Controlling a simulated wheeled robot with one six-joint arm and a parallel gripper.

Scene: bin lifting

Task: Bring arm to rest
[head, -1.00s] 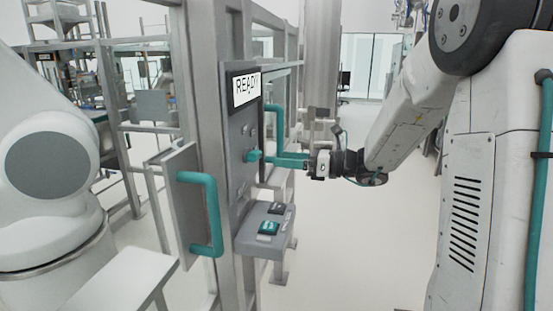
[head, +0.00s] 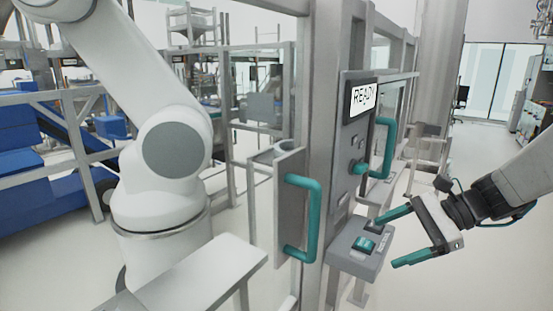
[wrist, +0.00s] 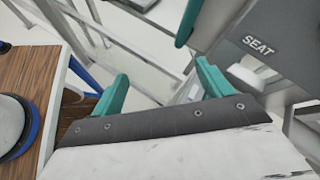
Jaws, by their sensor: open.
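My gripper (head: 400,238) is open and empty in the head view, held in the air at the right. Its two teal fingers point left toward the grey button box (head: 352,250), and the upper finger overlaps the box's right side in the picture; I cannot tell whether they touch. In the wrist view my gripper (wrist: 160,90) shows both teal fingers spread apart with nothing between them. My arm comes in from the right edge of the head view.
A grey panel with a READY screen (head: 364,98) and a teal knob (head: 358,168) stands left of my gripper. A door with a teal handle (head: 301,218) is left of it. A white robot arm (head: 165,150) stands further left. Open floor (head: 470,165) lies behind my gripper.

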